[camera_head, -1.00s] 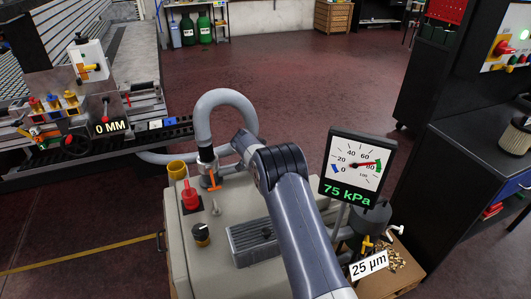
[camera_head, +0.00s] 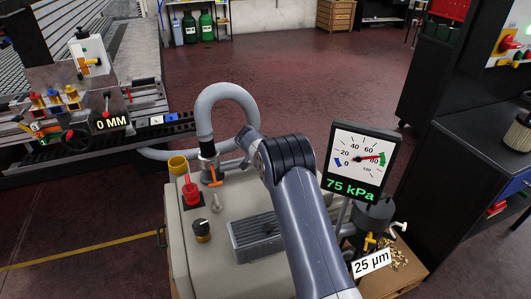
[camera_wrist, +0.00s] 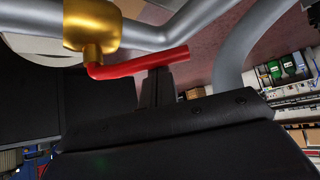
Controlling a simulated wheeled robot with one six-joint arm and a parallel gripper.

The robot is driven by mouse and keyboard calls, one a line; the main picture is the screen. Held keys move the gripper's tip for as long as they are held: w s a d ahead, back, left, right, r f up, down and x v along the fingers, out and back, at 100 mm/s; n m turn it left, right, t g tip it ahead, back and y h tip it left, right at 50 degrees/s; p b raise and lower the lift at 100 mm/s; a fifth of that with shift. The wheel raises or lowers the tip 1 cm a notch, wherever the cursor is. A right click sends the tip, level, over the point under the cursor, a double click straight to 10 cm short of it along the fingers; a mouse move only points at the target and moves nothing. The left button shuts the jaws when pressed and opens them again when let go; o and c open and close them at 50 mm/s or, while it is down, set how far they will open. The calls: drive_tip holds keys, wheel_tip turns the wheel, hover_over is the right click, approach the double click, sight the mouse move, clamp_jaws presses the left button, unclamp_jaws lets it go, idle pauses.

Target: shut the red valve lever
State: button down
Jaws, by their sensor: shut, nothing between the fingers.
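The red valve lever (camera_wrist: 135,64) shows at the top of the wrist view. It runs right from a brass valve body (camera_wrist: 92,24), roughly alongside a grey pipe (camera_wrist: 150,34). In the head view my arm covers that area, and the gripper is hidden. An orange handle (camera_head: 212,175) stands at the base of the grey hose (camera_head: 203,110); whether it is the same lever is unclear.
The gauge (camera_head: 358,158) reads 75 kPa, right of my arm. A filter sign (camera_head: 371,262) stands front right. A black cabinet (camera_head: 480,180) is farther right.

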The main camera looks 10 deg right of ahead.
drive_tip(key=s+n+y, duration=0.1)
drive_tip(key=n, duration=0.1)
drive_tip(key=s+n+y+p, duration=0.1)
drive_tip(key=n, duration=0.1)
drive_tip(key=s+a+n+t+y+p, duration=0.1)
drive_tip(key=s+y, duration=0.1)
drive_tip(key=shift+a+n, duration=0.1)
drive_tip(key=shift+n, duration=0.3)
drive_tip(key=shift+s+f+b, duration=0.2)
drive_tip(key=shift+s+b, duration=0.3)
drive_tip(key=shift+b, duration=0.2)
drive_tip(key=shift+s+r, duration=0.1)
drive_tip(key=shift+r, duration=0.05)
idle(0.3)
drive_tip(key=v, duration=1)
drive_tip(key=shift+s+r, duration=0.3)
drive_tip(key=shift+w+f, duration=0.1)
drive_tip(key=x, duration=1)
drive_tip(key=shift+w+f, duration=0.2)
drive_tip(key=shift+w, duration=0.1)
